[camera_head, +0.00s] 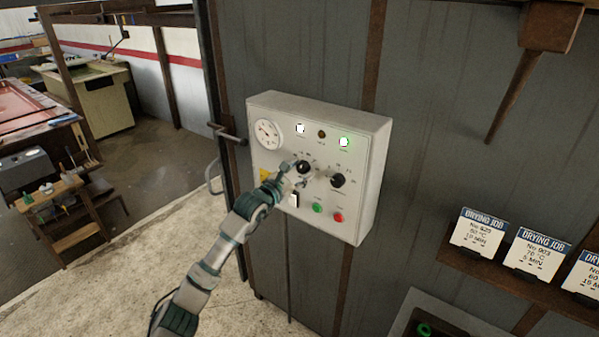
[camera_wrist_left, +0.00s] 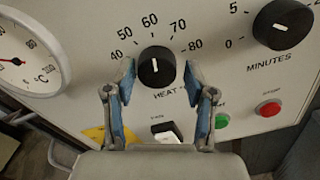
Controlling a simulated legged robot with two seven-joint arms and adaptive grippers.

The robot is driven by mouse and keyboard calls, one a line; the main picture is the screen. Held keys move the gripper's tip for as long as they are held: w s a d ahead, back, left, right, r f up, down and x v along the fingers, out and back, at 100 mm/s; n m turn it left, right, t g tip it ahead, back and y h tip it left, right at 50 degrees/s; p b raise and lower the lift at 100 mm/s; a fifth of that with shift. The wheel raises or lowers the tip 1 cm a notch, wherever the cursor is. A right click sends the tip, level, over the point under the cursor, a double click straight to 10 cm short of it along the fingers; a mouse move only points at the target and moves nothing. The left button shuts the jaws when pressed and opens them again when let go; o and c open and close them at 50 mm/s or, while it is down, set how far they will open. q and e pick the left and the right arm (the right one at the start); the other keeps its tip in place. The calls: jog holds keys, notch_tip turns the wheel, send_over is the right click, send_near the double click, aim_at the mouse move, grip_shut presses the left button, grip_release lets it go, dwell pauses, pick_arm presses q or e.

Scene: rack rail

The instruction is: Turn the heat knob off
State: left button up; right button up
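The black heat knob (camera_wrist_left: 157,66) is on the white control panel (camera_head: 262,185), below a scale marked 40 to 80. Its white pointer line is nearly upright, towards about 60. In the head view the knob (camera_head: 304,167) is partly behind my left gripper (camera_head: 295,177). In the left wrist view my left gripper (camera_wrist_left: 162,77) is open, with its blue-padded fingers on either side of the knob's lower part. The left fingertip is close to the knob, and a gap shows at the right one. Contact is unclear. My right gripper is not in view.
The minutes knob (camera_wrist_left: 283,22) is right of the heat knob. Below are a rocker switch (camera_wrist_left: 166,132), a green button (camera_wrist_left: 221,121) and a red button (camera_wrist_left: 268,108). A round gauge (camera_head: 268,133) is at upper left. Drying job cards (camera_head: 478,233) stand on a shelf at right.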

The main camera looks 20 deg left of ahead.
pick_arm(q)
jog(key=shift+a, duration=0.3)
jog(key=c, duration=0.7)
jog(key=shift+o, duration=0.2)
jog(key=shift+f, duration=0.1)
